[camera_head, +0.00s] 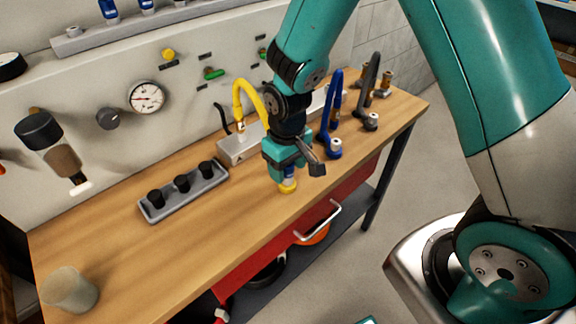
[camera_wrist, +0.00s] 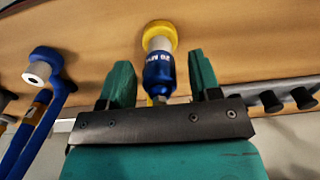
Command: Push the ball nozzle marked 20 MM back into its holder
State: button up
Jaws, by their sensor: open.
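The ball nozzle (camera_wrist: 158,72) has a blue body with white lettering, partly readable as 20 M, and a pale metal neck. In the wrist view its neck meets a yellow round piece (camera_wrist: 161,32) on the bench, which looks like its holder. How deep the neck sits in it is hidden. My gripper (camera_wrist: 162,82) is open, with one green finger on each side of the blue body and gaps visible. In the head view my gripper (camera_head: 290,165) is above the yellow piece (camera_head: 287,187) and covers most of the nozzle.
A yellow hose (camera_head: 243,92) arches behind my gripper. A blue hose (camera_head: 336,95) with a blue end piece (camera_head: 334,153) and a dark hose (camera_head: 373,72) stand to the right. A grey tray (camera_head: 184,191) with black knobs lies left. The bench front (camera_head: 200,250) is clear.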

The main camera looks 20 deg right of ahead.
dwell(0.4)
grip_shut()
jog(key=shift+r+p, duration=2.65)
jog(key=shift+r, duration=0.4)
jog(key=shift+d, duration=0.1)
jog(key=d+f+m+p, duration=0.2)
jog(key=d+p, duration=0.4)
jog(key=d, duration=0.3)
jog(key=shift+s+d+f+m, duration=0.2)
jog(key=shift+d+m, duration=0.2)
jog(key=shift+m, duration=0.4)
jog(key=shift+s+a, duration=0.1)
